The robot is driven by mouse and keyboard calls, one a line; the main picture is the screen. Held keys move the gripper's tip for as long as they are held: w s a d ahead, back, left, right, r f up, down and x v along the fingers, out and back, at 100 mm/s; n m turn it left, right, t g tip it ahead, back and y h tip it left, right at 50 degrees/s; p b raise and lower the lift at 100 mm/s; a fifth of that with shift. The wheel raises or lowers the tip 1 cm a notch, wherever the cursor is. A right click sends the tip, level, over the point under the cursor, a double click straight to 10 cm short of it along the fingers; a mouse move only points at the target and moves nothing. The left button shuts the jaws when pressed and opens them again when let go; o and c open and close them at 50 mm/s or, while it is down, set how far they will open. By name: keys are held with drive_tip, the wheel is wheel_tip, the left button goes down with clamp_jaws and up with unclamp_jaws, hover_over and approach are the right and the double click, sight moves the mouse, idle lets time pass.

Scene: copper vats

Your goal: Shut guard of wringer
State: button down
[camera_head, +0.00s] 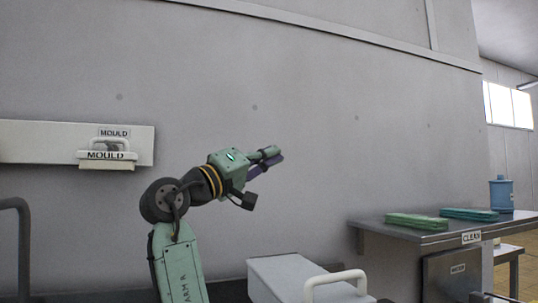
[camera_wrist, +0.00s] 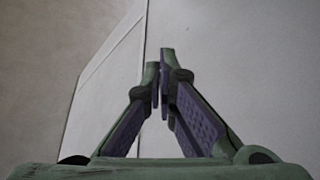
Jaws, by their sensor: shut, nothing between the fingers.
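A pale grey box-like cover (camera_head: 290,277) with a white loop handle (camera_head: 335,281) shows at the bottom centre of the head view. It may be the guard of the wringer, but no label on it is readable, its lower part is cut off, and I cannot tell how far open it is. My gripper (camera_head: 272,155) is up in front of the grey wall, above and to the left of the handle, well apart from it. In the wrist view the two fingers (camera_wrist: 161,80) meet at their tips with nothing between them.
A white board (camera_head: 40,141) on the wall carries a white handled piece marked MOULD (camera_head: 106,154). At right a metal table (camera_head: 450,231) marked CLEAN bears green flat pieces (camera_head: 417,221) and a blue container (camera_head: 501,194). A grey curved rail (camera_head: 20,240) stands at far left. Space around my gripper is clear.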

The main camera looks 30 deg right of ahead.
idle(0.4)
drive_tip(key=s+a, duration=0.1)
drive_tip(key=a, duration=1.2)
drive_tip(key=shift+s+f, duration=0.25)
drive_tip(key=shift+s, duration=0.05)
